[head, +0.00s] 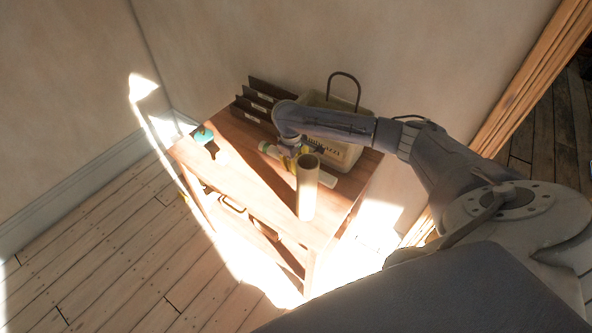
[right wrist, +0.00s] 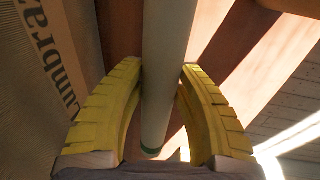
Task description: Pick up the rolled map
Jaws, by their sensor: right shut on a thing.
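The rolled map is a long pale tube with a green band near one end. It shows in the head view (head: 270,150) above or on the wooden table top, partly hidden by my right gripper. In the right wrist view the tube (right wrist: 166,70) runs between the two yellow fingers. My right gripper (head: 291,158) is shut on it, with a finger on each side in the right wrist view (right wrist: 164,85). I cannot tell whether the tube touches the table. My left gripper is not in view.
A cream open-topped cylinder (head: 307,190) stands upright close in front of my right gripper. A lettered beige container (head: 345,152) with a dark handle stands behind. Dark file holders (head: 262,98) are at the back left, a teal item (head: 203,135) at the table's left edge.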

